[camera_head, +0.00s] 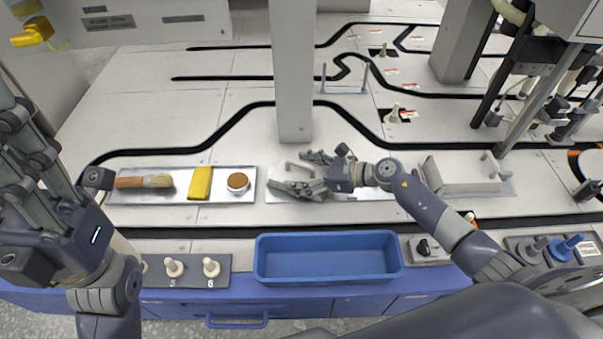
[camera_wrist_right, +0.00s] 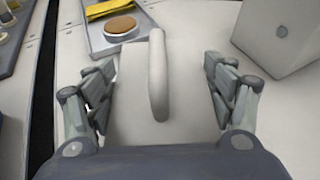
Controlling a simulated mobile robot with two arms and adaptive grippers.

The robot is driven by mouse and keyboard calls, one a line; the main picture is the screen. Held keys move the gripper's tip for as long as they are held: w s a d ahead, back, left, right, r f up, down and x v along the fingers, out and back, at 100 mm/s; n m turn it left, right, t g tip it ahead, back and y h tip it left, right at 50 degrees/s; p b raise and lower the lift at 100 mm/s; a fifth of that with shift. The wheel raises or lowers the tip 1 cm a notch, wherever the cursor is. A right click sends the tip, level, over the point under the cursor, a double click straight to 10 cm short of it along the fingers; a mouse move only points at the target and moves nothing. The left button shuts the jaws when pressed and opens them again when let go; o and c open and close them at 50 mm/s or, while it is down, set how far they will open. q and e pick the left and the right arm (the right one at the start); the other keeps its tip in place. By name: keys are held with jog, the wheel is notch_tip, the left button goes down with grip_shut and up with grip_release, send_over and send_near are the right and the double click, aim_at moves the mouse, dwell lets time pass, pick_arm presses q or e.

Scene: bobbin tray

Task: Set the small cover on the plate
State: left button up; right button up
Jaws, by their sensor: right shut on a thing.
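The small cover (camera_wrist_right: 135,110) is a pale block with an upright loop handle (camera_wrist_right: 158,75). In the head view the cover (camera_head: 298,165) shows only in part, between the fingers. My right gripper (camera_wrist_right: 162,85) has a finger on each side of the block and is shut on it; it also shows in the head view (camera_head: 305,173). A light plate (camera_head: 375,195) lies under my right gripper, partly hidden by it. I cannot tell whether the cover touches the plate. My left gripper (camera_head: 38,155) is at the left edge, away from these; its fingertips are unclear.
Left of the plate is a tray (camera_head: 225,192) with a brush, a yellow cloth and a round brown-topped jar. A larger handled cover (camera_head: 460,172) stands to the right. A blue bin (camera_head: 328,275) sits in front. A grey post (camera_head: 294,70) rises close behind.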

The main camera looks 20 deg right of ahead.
jog(key=shift+f, duration=0.1)
jog(key=o, duration=1.3)
jog(key=shift+c, duration=0.2)
